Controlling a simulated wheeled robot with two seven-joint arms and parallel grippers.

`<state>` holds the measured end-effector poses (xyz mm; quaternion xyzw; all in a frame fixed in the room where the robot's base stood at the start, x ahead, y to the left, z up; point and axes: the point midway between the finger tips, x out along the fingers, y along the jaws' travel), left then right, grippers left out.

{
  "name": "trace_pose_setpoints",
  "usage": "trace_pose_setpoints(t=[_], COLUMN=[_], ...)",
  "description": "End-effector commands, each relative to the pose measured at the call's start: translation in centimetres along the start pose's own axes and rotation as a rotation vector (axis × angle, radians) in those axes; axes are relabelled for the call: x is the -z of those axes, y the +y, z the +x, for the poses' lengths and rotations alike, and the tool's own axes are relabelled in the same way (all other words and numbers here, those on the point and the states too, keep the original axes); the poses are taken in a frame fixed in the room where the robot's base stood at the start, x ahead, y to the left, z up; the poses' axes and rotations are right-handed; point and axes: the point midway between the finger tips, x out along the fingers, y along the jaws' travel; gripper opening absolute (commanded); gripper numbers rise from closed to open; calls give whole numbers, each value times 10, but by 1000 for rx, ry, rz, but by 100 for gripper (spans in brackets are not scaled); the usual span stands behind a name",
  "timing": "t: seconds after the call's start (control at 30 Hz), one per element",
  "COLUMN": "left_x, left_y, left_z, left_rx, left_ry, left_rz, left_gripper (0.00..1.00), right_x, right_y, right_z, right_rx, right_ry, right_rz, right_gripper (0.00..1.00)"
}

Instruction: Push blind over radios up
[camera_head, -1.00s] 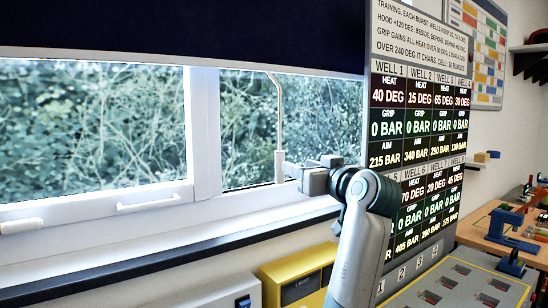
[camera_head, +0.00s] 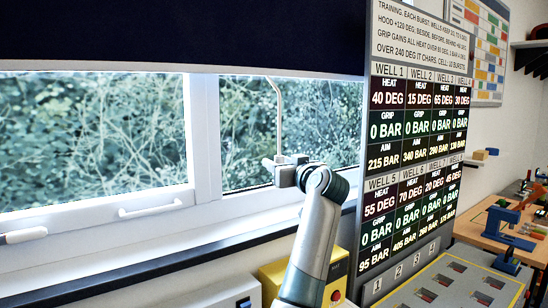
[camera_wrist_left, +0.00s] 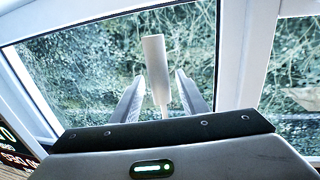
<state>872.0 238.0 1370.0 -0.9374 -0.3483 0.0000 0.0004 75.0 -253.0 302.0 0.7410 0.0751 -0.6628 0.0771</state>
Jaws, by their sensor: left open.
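The dark navy blind (camera_head: 180,36) hangs across the top of the window in the head view, its lower edge above the open glass. A thin pale wand (camera_head: 279,112) hangs below the blind at the right pane. My left gripper (camera_head: 270,163) is at the wand's lower end, which it partly hides. In the left wrist view the wand's pale, thick handle (camera_wrist_left: 156,68) stands nearly upright between the two spread fingers of my left gripper (camera_wrist_left: 158,88). Gaps show on both sides of the handle. My right gripper is not in view. No radios are clearly identifiable.
The window sill (camera_head: 140,275) runs below the white window frame (camera_head: 206,140). A yellow box (camera_head: 272,280) stands under it, beside my left arm. A tall display board (camera_head: 412,130) stands close to the right of the arm. A workbench (camera_head: 480,235) is farther right.

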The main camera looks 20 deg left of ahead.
Motion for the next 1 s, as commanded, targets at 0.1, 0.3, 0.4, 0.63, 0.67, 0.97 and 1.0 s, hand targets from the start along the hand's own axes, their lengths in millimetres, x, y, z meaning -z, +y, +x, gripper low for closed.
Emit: trace_pose_setpoints(t=[0.1, 0.3, 0.4, 0.63, 0.67, 0.97, 1.0], left_x=[3, 1, 1, 0, 0, 0, 0], left_y=[-1, -1, -1, 0, -1, 0, -1], left_z=[16, 33, 36, 36, 36, 36, 36], left_rx=[2, 2, 1, 1, 1, 1, 1], left_ry=[-1, -1, 0, 0, 0, 0, 0], left_rz=[2, 1, -1, -1, -1, -1, -1], left_gripper=[40, 40, 40, 40, 40, 0, 0], right_x=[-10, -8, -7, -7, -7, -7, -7], right_y=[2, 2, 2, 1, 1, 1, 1], right_z=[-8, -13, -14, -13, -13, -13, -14], right_rx=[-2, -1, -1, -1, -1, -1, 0], right_ry=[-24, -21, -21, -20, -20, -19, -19], right_rz=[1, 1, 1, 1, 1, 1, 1], right_gripper=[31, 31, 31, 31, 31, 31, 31])
